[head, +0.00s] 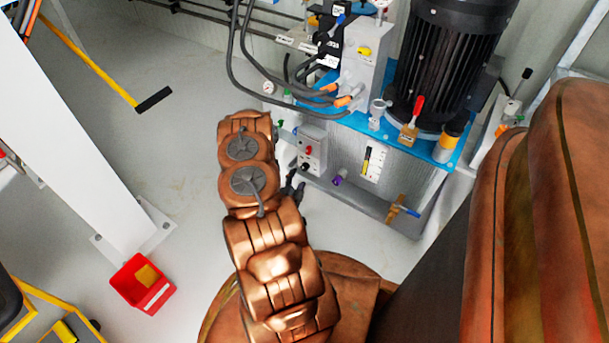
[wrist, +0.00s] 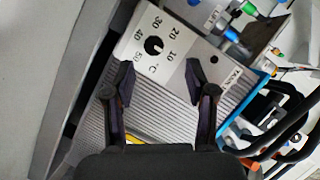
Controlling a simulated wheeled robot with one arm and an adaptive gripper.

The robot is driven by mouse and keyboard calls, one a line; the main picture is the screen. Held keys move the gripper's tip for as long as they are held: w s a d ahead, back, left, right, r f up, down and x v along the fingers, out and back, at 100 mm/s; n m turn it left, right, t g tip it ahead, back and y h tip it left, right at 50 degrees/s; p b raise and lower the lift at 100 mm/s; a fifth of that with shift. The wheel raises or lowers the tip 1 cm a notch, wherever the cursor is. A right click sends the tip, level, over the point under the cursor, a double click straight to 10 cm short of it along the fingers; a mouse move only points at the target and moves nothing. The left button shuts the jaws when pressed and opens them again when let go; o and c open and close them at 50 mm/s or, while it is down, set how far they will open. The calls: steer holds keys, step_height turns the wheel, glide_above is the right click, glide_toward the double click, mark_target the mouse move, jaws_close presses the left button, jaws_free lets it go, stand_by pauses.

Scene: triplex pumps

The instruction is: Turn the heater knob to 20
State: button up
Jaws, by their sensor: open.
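The heater knob (wrist: 153,45) is a small round black dial on a light grey panel (wrist: 178,62), seen in the wrist view. Numbers from 10 to 50 and a °C mark are printed around it. I cannot tell surely which number its pointer faces. My gripper (wrist: 160,83) is open, its two dark fingers apart with nothing between them. The fingertips appear just below the knob in the picture, apart from it. In the head view my gripper (head: 293,187) is partly hidden by my arm, close to the grey control box (head: 313,150) on the pump unit.
A ribbed grey tank wall shows below the panel in the wrist view. Black cables (wrist: 285,125) run at the right. In the head view a black motor (head: 445,60) stands on a blue plate.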

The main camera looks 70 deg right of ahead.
mark_target(305, 169)
steer(key=shift+s+f+b+x, duration=0.15)
steer(key=shift+b+x, duration=0.4)
steer(key=shift+x, duration=0.75)
steer(key=shift+s+b+x, duration=0.2)
steer(key=shift+b+x, duration=0.35)
steer(key=shift+x, duration=0.75)
steer(key=shift+s+f+b+x, duration=0.15)
steer(key=shift+b+x, duration=0.4)
steer(key=shift+x, duration=0.7)
steer(key=shift+s+r, duration=0.1)
jaws_close()
